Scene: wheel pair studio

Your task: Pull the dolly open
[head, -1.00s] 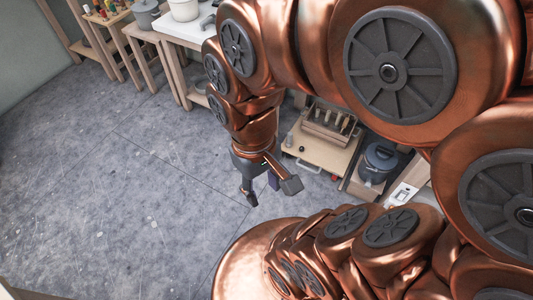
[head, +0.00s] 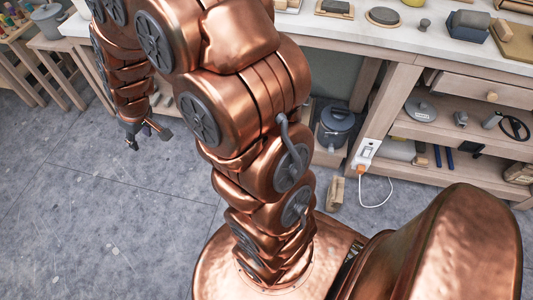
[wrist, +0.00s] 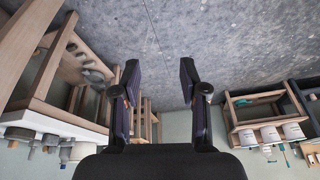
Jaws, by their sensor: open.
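My gripper (head: 150,138) hangs over the grey floor at the left in the head view, with its fingers spread and nothing between them. In the wrist view my gripper (wrist: 160,82) is open too, with bare floor beyond the fingertips. I cannot make out the dolly for certain now. A low wooden board with a peg caddy on it, seen earlier under the bench, is mostly hidden behind my arm in the head view. A dark lidded pot (head: 336,124) stands low under the bench, to the right of my arm.
A long workbench (head: 400,42) runs along the back, with a drawer (head: 488,90) and shelves at right. A white socket strip (head: 366,152) with a cable is on its leg. A wooden block (head: 336,193) lies on the floor. Stools (head: 60,60) stand at left. The left floor is clear.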

